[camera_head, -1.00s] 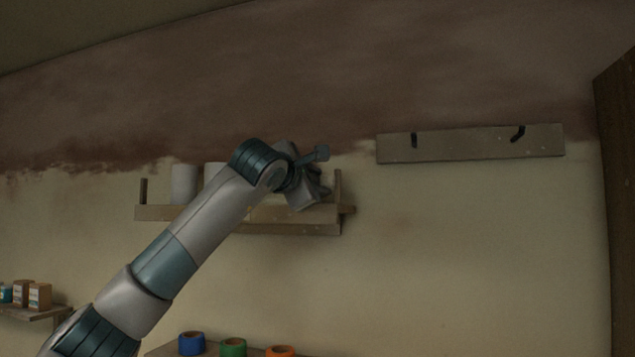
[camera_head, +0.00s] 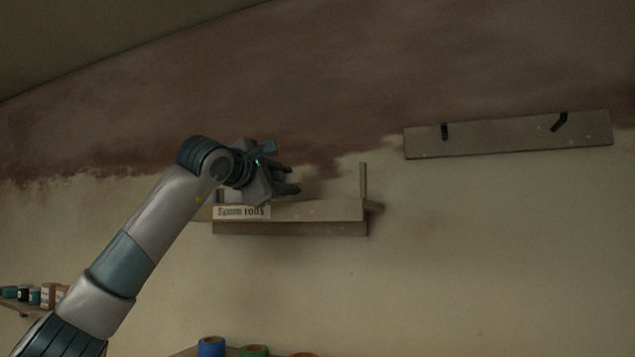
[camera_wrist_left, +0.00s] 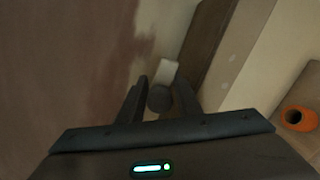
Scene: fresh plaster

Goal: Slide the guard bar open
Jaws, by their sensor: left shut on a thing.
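The wooden wall rack (camera_head: 330,229) has an upright post (camera_head: 363,182) at its right end. A horizontal bar (camera_head: 325,211) runs along its front and sticks out a little past that post. This looks like the guard bar; its left end is hidden behind my arm. My left gripper (camera_head: 290,180) is just above the bar, fingers pointing right. In the left wrist view the fingers (camera_wrist_left: 161,98) stand around a dark round knob (camera_wrist_left: 160,97) and are shut on it. How the knob joins the bar is hidden. My right gripper is not in view.
A label ending in "rolls" is on the rack front (camera_head: 241,212). A wooden board with two dark hooks (camera_head: 508,136) is at upper right. Blue (camera_head: 211,347) and green (camera_head: 254,351) rolls are below. Small containers (camera_head: 35,295) sit at left. The wall right of the rack is clear.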

